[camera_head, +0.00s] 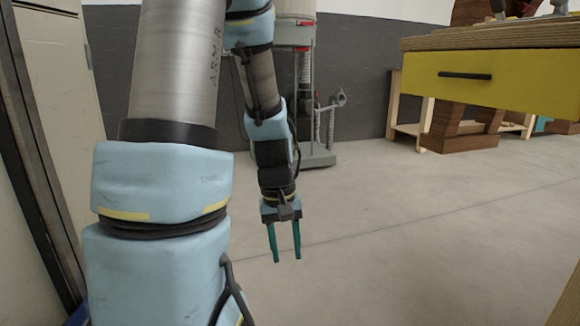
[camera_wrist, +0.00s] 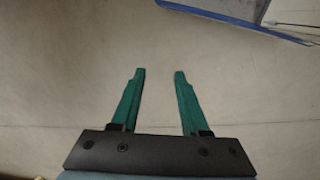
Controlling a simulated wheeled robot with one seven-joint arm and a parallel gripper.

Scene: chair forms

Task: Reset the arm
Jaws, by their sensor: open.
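My gripper (camera_head: 286,258) hangs at the end of my arm, pointing down over the bare floor, near the middle of the head view. Its two green fingers are apart with nothing between them. In the wrist view my gripper (camera_wrist: 158,75) also shows open and empty, with pale floor (camera_wrist: 60,80) behind the fingers. My arm fills the left part of the head view, with light blue joint covers and a metal link.
A workbench with a yellow drawer (camera_head: 540,82) stands at the upper right. A machine with a grey base (camera_head: 318,159) stands behind my arm. A pale cabinet (camera_head: 62,80) is at the left. The floor (camera_head: 400,230) at centre right is clear. A blue-edged object (camera_wrist: 235,18) is at the wrist view's top right.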

